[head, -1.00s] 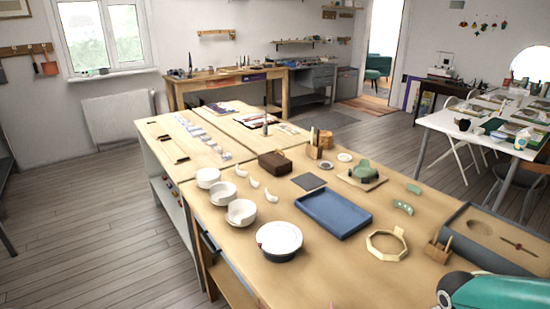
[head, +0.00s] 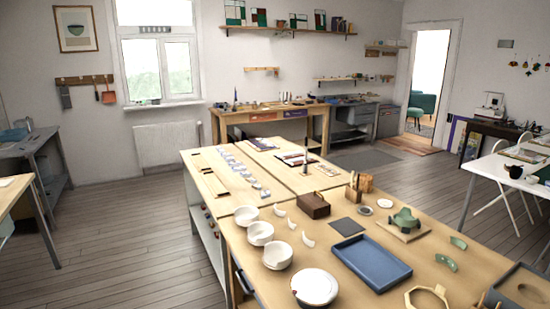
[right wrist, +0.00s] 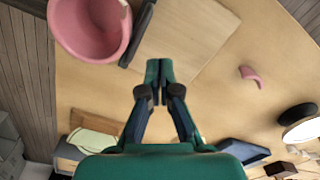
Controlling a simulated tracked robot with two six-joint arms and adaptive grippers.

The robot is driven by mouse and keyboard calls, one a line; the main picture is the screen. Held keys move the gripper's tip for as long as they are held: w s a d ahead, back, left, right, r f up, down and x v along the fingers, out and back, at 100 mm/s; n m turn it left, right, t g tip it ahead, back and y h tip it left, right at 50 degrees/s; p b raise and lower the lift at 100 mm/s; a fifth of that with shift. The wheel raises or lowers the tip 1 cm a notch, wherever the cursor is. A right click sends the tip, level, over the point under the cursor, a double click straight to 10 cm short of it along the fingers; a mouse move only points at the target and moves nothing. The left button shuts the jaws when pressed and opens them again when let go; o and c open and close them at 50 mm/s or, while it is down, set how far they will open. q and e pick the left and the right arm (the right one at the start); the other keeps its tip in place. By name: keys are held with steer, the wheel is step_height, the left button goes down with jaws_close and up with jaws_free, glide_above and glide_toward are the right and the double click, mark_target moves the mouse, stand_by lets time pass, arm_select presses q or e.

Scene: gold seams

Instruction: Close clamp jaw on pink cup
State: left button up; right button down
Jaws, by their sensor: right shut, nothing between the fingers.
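The pink cup (right wrist: 70,28) is at the top left of the right wrist view, its open mouth showing and its upper part cut off by the frame. A dark bar (right wrist: 137,38), which may be the clamp jaw, stands beside the cup's right edge; I cannot tell whether they touch. A pale wooden board (right wrist: 190,35) lies right of the bar. My right gripper (right wrist: 158,70) is shut and empty, its tips over the board's near edge, just below the bar. The pink cup is not seen in the head view. My left gripper is not in view.
A curved pink piece (right wrist: 250,77) lies on the bench at right. In the head view, a blue tray (head: 372,262), a white lidded bowl (head: 315,287), several white bowls and an octagonal wooden frame (head: 427,298) stand on the bench. Bare wood lies between them.

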step_height(320, 180, up, 4)
steer(key=shift+f+p, duration=0.1)
steer(key=shift+p, duration=1.15)
